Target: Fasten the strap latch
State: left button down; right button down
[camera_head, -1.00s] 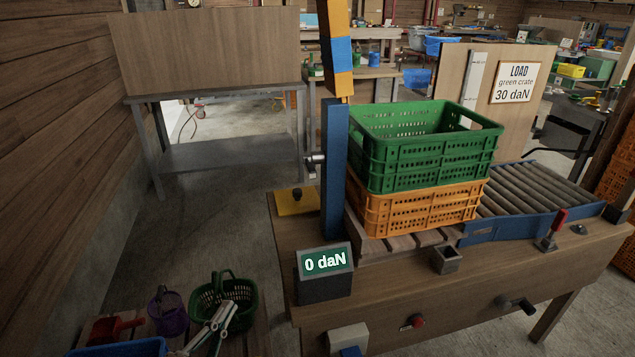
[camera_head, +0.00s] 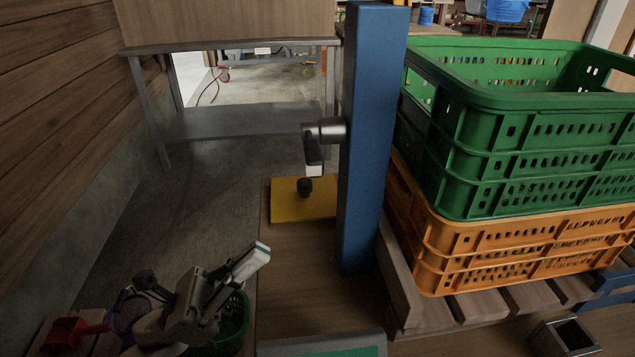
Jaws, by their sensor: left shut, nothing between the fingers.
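A blue post (camera_head: 368,150) stands upright beside the crates. A dark metal fitting (camera_head: 326,131) with a short lever hanging down sticks out of its left side; I cannot tell whether this is the strap latch. No strap is clearly visible. A green crate (camera_head: 535,152) sits on an orange crate (camera_head: 520,250) to the right of the post. My left gripper (camera_head: 258,255) is at the lower left, below and to the left of the fitting and apart from it. Its fingers are shut and empty, pointing up to the right. My right gripper is out of view.
A yellow plate (camera_head: 290,205) with a black knob (camera_head: 304,187) lies on the bench left of the post. A green basket (camera_head: 236,325) and a red scoop (camera_head: 68,331) are partly behind or beside my left arm. A grey table (camera_head: 240,121) stands behind.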

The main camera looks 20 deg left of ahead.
aim_at(312, 146)
pick_arm(q)
jog(key=shift+s+r, duration=0.1)
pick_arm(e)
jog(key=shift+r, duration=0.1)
